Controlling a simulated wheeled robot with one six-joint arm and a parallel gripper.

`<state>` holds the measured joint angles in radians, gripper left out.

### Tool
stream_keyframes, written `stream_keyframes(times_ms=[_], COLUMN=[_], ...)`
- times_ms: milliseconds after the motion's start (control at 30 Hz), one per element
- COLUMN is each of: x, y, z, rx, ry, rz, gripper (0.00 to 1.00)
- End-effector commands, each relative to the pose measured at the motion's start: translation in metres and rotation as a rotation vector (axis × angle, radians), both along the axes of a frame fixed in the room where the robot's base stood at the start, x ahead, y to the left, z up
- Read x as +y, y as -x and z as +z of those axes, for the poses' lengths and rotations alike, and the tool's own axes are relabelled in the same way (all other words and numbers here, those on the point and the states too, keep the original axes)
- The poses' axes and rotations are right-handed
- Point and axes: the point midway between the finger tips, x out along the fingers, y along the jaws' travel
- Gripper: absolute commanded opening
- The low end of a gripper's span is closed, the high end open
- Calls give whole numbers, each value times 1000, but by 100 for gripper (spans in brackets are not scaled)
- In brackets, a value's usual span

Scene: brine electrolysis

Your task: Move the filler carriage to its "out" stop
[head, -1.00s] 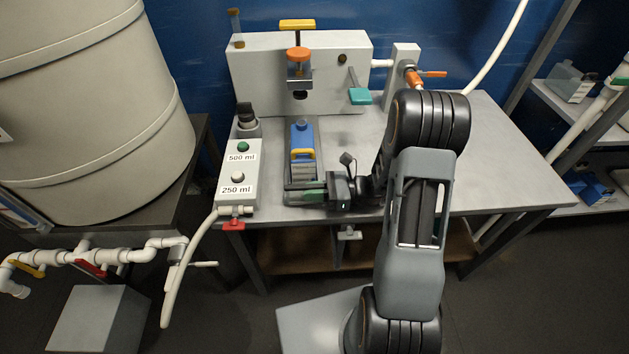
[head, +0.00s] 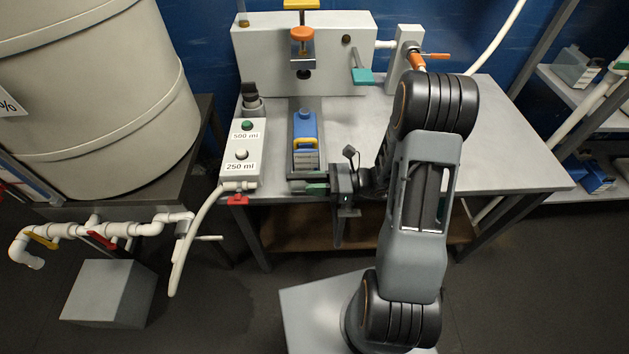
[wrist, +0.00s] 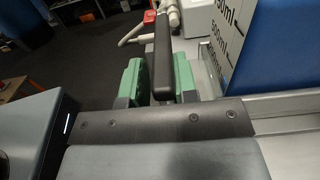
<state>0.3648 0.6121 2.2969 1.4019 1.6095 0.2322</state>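The filler carriage (head: 308,175) lies on the table on its track, in front of the filler. My gripper (head: 316,187) is at the carriage's front end, near the table's front edge. In the wrist view my gripper's green finger pads (wrist: 158,82) lie on both sides of the carriage's dark upright handle (wrist: 162,45), seemingly shut on it. The bottle's blue side with volume marks (wrist: 262,45) shows at the right there. The carriage's stops cannot be made out.
The white filler body (head: 330,75) with its orange-topped nozzle (head: 302,34) stands behind the bottle. A button box (head: 239,172) marked 500 ml and 250 ml is left of the carriage. A red-handled valve (head: 238,199) hangs at the front edge. The table's right side is clear.

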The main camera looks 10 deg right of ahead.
Motion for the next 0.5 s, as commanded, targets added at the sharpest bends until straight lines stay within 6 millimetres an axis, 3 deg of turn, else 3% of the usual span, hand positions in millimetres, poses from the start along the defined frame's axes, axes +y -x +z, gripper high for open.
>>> stream_keyframes(times_ms=[133,367,500], x=[0,-2,-13], y=[-1,-1,0], z=[0,1,1], rx=[0,-2,-3], ry=[-1,-1,0], rz=[-1,-5,-7], gripper=[38,38,38])
